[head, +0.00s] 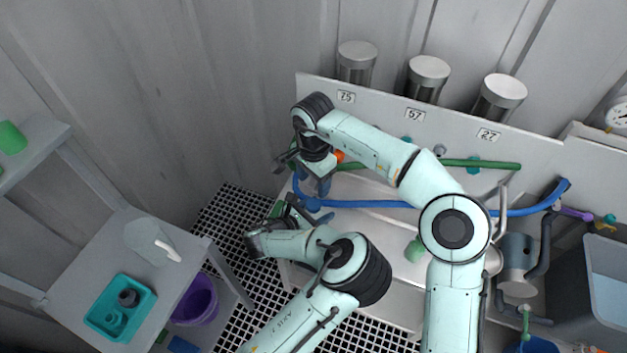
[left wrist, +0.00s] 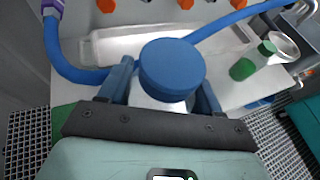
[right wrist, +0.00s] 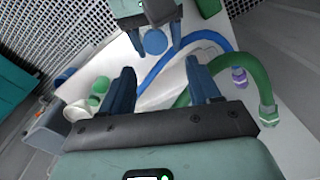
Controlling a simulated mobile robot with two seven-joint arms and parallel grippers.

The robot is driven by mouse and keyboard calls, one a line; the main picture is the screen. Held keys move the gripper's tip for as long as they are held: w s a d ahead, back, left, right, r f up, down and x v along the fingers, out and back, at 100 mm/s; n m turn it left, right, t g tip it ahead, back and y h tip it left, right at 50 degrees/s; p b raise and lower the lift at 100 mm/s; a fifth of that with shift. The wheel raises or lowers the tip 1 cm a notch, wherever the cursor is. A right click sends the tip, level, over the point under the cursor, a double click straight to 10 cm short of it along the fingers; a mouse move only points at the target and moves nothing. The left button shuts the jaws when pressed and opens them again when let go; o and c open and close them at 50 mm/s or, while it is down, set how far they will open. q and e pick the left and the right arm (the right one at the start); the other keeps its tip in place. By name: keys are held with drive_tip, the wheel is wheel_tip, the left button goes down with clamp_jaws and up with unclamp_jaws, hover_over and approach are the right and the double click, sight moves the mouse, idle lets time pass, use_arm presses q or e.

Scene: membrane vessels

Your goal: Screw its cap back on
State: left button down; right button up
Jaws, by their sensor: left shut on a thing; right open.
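A round blue cap (left wrist: 172,66) sits on top of a pale vessel (left wrist: 158,102) in the left wrist view. My left gripper (left wrist: 165,92) is shut on the vessel, its fingers at either side just below the cap. The cap also shows from above between those fingers in the right wrist view (right wrist: 155,42). My right gripper (right wrist: 160,85) is open and empty, with the cap beyond its fingertips. In the head view my right gripper (head: 303,178) is above my left gripper (head: 288,208); the vessel is mostly hidden there. I cannot tell whether the cap is tight.
A blue hose (head: 375,204) and a green hose (head: 475,163) run close to the grippers. A green-capped bottle (left wrist: 242,68) stands on the pale bench. Metal cylinders (head: 428,78) stand behind the numbered panel. A side table with a teal tray (head: 121,307) is at the left.

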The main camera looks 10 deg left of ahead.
sight(313, 203)
drive_tip(key=shift+s, duration=0.35)
drive_tip(key=shift+f, duration=4.05)
drive_tip(key=c, duration=1.1)
drive_tip(key=shift+m, duration=1.5)
drive_tip(key=o, duration=1.2)
